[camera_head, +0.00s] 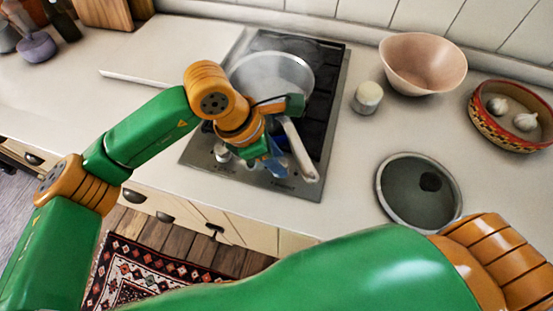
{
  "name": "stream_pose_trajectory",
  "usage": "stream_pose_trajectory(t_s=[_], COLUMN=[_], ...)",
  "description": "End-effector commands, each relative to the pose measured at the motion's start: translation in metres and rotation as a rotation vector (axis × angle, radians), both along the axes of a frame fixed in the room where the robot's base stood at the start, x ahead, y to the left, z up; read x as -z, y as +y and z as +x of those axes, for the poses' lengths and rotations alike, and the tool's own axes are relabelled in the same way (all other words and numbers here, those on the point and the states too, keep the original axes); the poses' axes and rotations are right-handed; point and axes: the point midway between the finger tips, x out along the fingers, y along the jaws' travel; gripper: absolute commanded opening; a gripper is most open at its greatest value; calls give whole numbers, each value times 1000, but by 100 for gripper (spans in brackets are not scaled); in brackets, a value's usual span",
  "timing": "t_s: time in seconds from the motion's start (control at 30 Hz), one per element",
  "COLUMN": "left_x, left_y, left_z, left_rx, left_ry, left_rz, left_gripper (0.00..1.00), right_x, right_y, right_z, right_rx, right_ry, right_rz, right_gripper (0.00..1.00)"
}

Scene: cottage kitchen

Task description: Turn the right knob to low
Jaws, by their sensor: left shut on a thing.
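The stove (300,186) is a steel and black hob set in the counter, with knobs along its front strip. One knob (222,153) shows at the left of that strip. My left gripper (276,170) reaches down over the front strip, right of that knob. It is shut at the place of the right knob, which the gripper itself hides. I cannot read the knob's setting. My right arm crosses the bottom of the view, and its gripper is out of view.
A pan (272,72) with steam sits on the hob, its pale handle (299,150) close beside my left gripper. A glass lid (418,190), a small jar (367,98), a pink bowl (422,62) and a garlic bowl (510,117) stand to the right.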

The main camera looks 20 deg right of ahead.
Motion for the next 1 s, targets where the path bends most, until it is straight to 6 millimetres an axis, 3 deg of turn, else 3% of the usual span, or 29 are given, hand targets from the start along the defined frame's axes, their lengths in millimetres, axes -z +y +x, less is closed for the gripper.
stream_pose_trajectory(t_s=[0.03,0.5,1.0], left_x=[6,7,2], left_y=[0,-1,-2], left_z=[1,-3,-5], left_rx=[-34,-472,-795], left_ry=[-6,-9,-4], left_rz=[-3,-4,-1], left_gripper=[0,0,0], right_x=[13,80,121], right_y=[0,0,0], right_z=[0,0,0], right_rx=[0,0,0], right_ry=[0,0,1], right_rz=[0,0,0], right_gripper=[50,50,50])
